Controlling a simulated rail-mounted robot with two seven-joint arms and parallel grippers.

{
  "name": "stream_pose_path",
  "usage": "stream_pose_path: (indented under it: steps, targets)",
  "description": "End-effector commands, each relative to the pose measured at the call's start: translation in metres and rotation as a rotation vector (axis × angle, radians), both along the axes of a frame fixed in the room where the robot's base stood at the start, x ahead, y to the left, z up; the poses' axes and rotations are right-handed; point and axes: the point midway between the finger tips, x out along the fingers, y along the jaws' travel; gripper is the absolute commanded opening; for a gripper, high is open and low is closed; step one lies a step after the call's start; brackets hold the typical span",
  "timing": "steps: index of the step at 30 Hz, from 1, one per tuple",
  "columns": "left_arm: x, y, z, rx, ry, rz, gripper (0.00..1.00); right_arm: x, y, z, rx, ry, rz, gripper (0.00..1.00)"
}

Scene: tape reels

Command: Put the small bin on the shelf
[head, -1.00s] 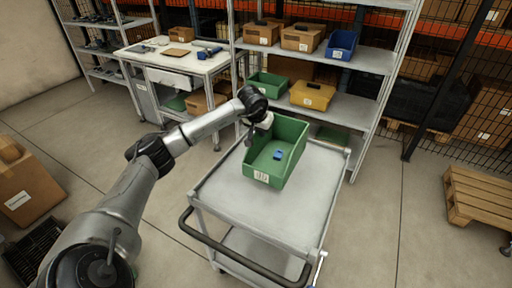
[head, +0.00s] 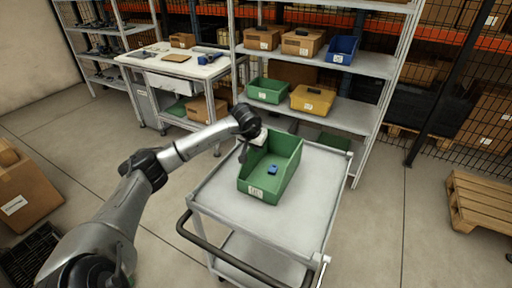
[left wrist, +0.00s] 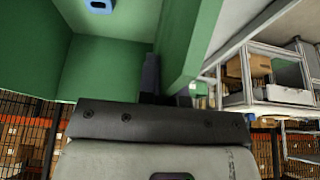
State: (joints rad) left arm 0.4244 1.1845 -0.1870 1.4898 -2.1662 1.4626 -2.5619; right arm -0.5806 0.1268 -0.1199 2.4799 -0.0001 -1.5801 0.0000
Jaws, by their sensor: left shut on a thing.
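A green open-front bin (head: 272,190) with a white label is over the top of the grey cart (head: 315,195); I cannot tell if its base touches. A small blue item (head: 272,169) lies inside it. My left gripper (head: 262,137) is shut on the bin's left back wall. In the left wrist view, a dark finger (left wrist: 151,75) is against the green wall (left wrist: 187,45), and the blue item (left wrist: 99,5) shows at the top edge. The shelf (head: 355,112) stands behind the cart. My right gripper is not in view.
The shelf's middle level holds a green bin (head: 267,90) and a yellow box (head: 312,100), with free room to their right. A blue bin (head: 341,49) and cartons stand above. A workbench (head: 180,66) is at back left, a pallet (head: 480,200) at right.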

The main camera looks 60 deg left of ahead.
Motion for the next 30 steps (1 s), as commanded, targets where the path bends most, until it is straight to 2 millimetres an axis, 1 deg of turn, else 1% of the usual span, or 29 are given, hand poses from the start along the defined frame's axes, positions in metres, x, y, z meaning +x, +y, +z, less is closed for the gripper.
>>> stream_pose_path:
  steps: [3, 8, 9, 16, 22, 25, 29, 30]
  targets:
    - [0.000, 0.000, 0.002, 0.001, -0.003, 0.001, 0.00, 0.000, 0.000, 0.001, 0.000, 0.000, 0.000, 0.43]
    - [0.000, 0.001, -0.001, 0.002, -0.002, 0.000, 0.00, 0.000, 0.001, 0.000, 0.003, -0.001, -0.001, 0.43]
    - [0.000, 0.000, -0.002, 0.000, 0.000, -0.001, 0.10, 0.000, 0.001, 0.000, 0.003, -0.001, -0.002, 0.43]
    - [0.000, 0.000, -0.002, 0.000, 0.000, -0.001, 0.32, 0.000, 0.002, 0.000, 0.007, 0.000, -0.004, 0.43]
    - [0.000, 0.000, -0.002, 0.000, 0.000, -0.001, 0.32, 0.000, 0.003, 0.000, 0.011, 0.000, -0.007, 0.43]
    - [0.000, 0.000, 0.002, -0.001, -0.001, 0.000, 0.32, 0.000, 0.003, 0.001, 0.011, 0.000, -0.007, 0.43]
    - [-0.004, -0.002, 0.017, 0.003, -0.002, -0.001, 0.32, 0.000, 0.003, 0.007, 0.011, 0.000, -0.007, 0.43]
    - [-0.006, -0.003, 0.024, 0.004, -0.002, -0.001, 0.32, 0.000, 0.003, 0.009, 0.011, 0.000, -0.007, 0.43]
